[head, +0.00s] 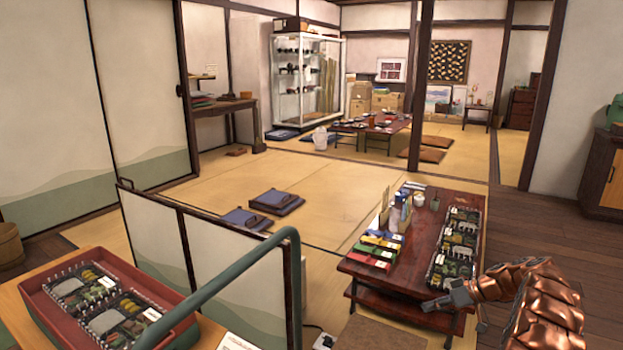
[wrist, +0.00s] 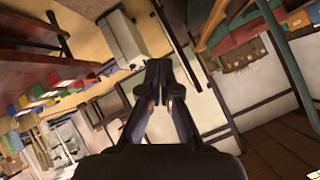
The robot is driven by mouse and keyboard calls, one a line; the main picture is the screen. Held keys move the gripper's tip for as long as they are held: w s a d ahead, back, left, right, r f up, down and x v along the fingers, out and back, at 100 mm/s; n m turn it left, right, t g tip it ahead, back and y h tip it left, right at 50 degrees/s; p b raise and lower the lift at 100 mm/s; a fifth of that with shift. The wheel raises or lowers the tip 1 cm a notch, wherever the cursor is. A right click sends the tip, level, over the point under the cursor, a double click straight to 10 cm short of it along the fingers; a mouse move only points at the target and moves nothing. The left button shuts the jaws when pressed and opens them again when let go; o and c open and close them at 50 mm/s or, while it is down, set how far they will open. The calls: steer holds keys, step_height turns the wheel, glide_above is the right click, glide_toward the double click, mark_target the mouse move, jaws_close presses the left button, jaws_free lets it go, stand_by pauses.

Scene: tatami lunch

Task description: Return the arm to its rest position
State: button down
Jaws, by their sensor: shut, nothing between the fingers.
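My copper-coloured arm comes into the head view at the lower right, bent to the left. My gripper (head: 432,304) is dark and small there, in front of the near end of the low lacquered table (head: 395,285) in the picture. I cannot tell how far it is from the table edge. In the wrist view my gripper (wrist: 158,70) has its two fingertips together, with nothing between them.
A red tray (head: 50,318) with packed lunch boxes stands at the lower left, beside a green rail (head: 245,254) and a low partition (head: 235,260). Lunch boxes (head: 455,240) and coloured packets (head: 378,247) lie on the low table. Tatami (head: 330,205) beyond is mostly clear.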

steer(key=s+a+r+m+g+h+p, duration=0.1)
steer(key=s+a+r+g+p, duration=0.1)
steer(key=s+a+r+p, duration=0.6)
steer(key=s+a+r+m+g+h+p, duration=0.15)
steer(key=s+a+r, duration=0.3)
steer(key=r, duration=0.85)
steer(key=s+a+r+g+p, duration=0.1)
steer(key=s+a+r+p, duration=0.5)
steer(key=r, duration=0.4)
steer(key=s+r+m+h+p, duration=0.1)
steer(key=s+r+p, duration=0.4)
steer(key=s, duration=0.6)
steer(key=s+d+r+m+h+p, duration=0.1)
steer(key=s+r+h+p, duration=0.3)
steer(key=s, duration=0.7)
steer(key=s+d+r+m+h+p, duration=0.1)
steer(key=s+r+m+h+p, duration=0.1)
steer(key=s+r+p, duration=0.5)
steer(key=s+m+g, duration=0.1)
steer(key=s, duration=0.4)
steer(key=shift+r+h, duration=0.3)
steer(key=shift+h, duration=0.05)
